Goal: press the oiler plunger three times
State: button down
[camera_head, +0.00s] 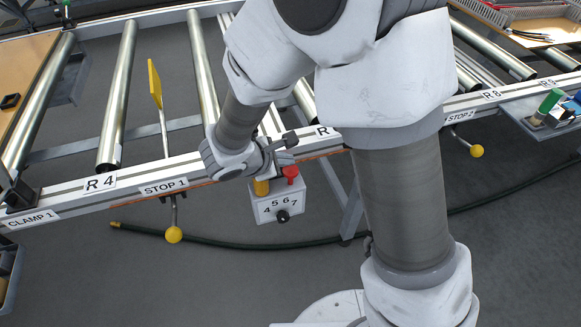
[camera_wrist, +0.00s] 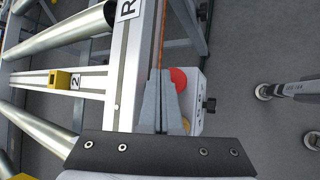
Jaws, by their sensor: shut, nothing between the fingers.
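A small white box (camera_head: 278,205) hangs at the front rail, with a black dial (camera_head: 283,216) and the numbers 4 to 7 on its face. On its top are a red knob (camera_head: 290,174), which looks like the oiler plunger, and a yellow cylinder (camera_head: 261,186). My gripper (camera_head: 291,141) is shut and empty, near the rail just above the box. In the wrist view, the shut fingertips (camera_wrist: 162,72) lie beside the red knob (camera_wrist: 180,78) and partly cover it. I cannot tell whether they touch it. The yellow cylinder shows partly there (camera_wrist: 186,125).
The front rail (camera_head: 130,182) of the roller conveyor runs below my arm. Yellow-knobbed stop levers (camera_head: 173,235) (camera_head: 477,151) hang from it. A yellow paddle (camera_head: 154,83) stands among the rollers. A dark hose (camera_head: 210,243) lies on the floor. Green and blue items (camera_head: 550,101) stand at right.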

aim_at(286, 171)
jog(key=shift+r+p, duration=1.65)
jog(key=shift+r, duration=0.85)
jog(key=shift+a, duration=0.1)
dwell(0.6)
